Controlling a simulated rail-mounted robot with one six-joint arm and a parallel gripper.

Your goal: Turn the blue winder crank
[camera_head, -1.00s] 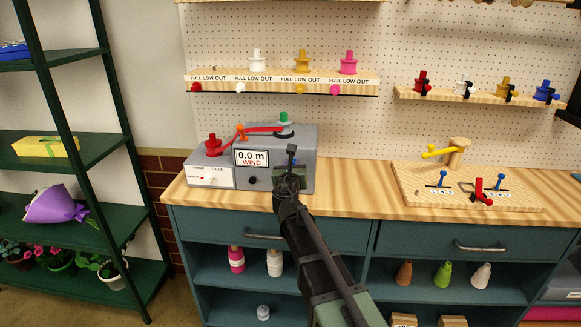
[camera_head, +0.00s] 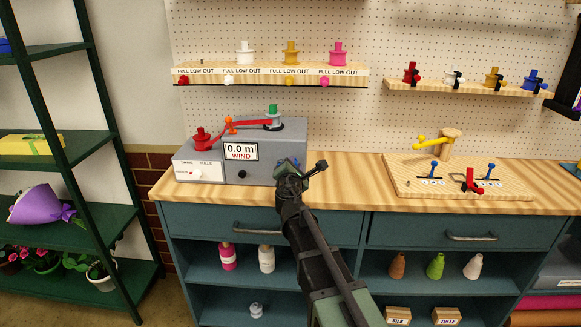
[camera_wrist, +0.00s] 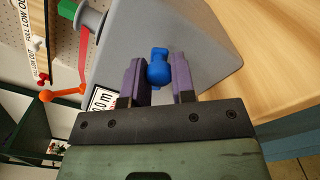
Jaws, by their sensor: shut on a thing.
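The grey winder box (camera_head: 262,158) stands on the left of the wooden counter. Its display (camera_head: 241,151) reads 0.0 m WIND. The blue winder crank (camera_wrist: 158,70) is on the box's side, with its rounded knob between my gripper's purple finger pads in the wrist view. My gripper (camera_wrist: 157,82) is shut on that knob. In the head view my gripper (camera_head: 291,166) is at the right front of the box, and its wrist hides most of the crank. A red ribbon (camera_head: 250,125) runs from the red spool (camera_head: 202,138) past an orange guide to the winder's top reel.
A wooden spool shelf (camera_head: 270,80) hangs above the winder. A wooden board (camera_head: 450,180) with a yellow lever and small handles lies to the right on the counter. Bare counter (camera_head: 350,180) lies between it and the box. A green rack (camera_head: 92,110) stands at left.

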